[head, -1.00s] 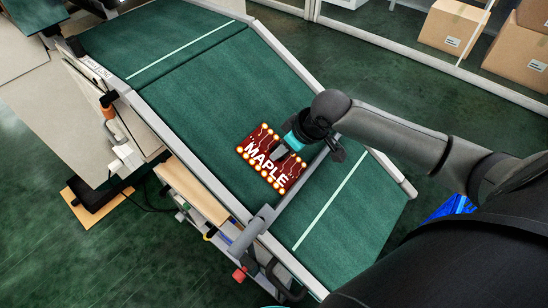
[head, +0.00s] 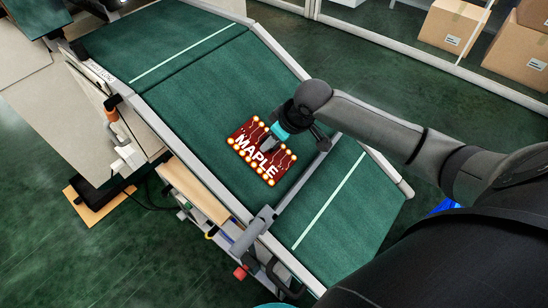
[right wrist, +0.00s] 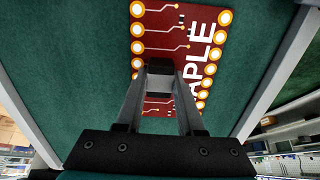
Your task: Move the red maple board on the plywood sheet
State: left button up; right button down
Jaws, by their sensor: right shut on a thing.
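The red maple board (head: 253,160), with white MAPLE lettering and bright round pads along its edges, is over the dark green sloped belt. My right gripper (head: 269,142) is shut on its upper edge in the head view. In the right wrist view the board (right wrist: 176,38) runs up from between the fingers (right wrist: 160,80), which hide part of it. I cannot tell how far it is from the belt. A flat wood-coloured sheet (head: 75,197) lies on the floor at the left, partly under a dark object; I cannot tell whether it is the plywood. My left gripper is not in view.
The sloped conveyor (head: 210,75) has pale rails along both sides and a grey crossbar (head: 295,185) below the board. A light wooden strip (head: 190,190) runs beside its left rail. Cardboard boxes (head: 455,25) stand behind glass at upper right. Green floor is open at lower left.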

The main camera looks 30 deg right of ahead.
aim_at(248, 126)
jog(key=shift+w+a+r+p, duration=0.2)
jog(key=shift+w+a+r, duration=0.15)
jog(key=shift+w, duration=0.15)
jog(key=shift+w+a+r+p, duration=0.2)
jog(key=shift+w+r, duration=0.1)
jog(key=shift+w, duration=0.15)
jog(key=shift+w+a+r+p, duration=0.2)
jog(key=shift+w+r+p, duration=0.1)
jog(key=shift+w, duration=0.15)
jog(key=shift+w+a+r+p, duration=0.2)
jog(key=shift+w+r, duration=0.05)
jog(key=shift+w, duration=0.2)
jog(key=shift+w+a+r+p, duration=0.25)
jog(key=shift+w+r+p, duration=0.1)
jog(key=shift+w, duration=0.3)
jog(key=shift+w+a+r, duration=0.1)
jog(key=shift+w+a, duration=0.05)
jog(key=shift+w, duration=0.05)
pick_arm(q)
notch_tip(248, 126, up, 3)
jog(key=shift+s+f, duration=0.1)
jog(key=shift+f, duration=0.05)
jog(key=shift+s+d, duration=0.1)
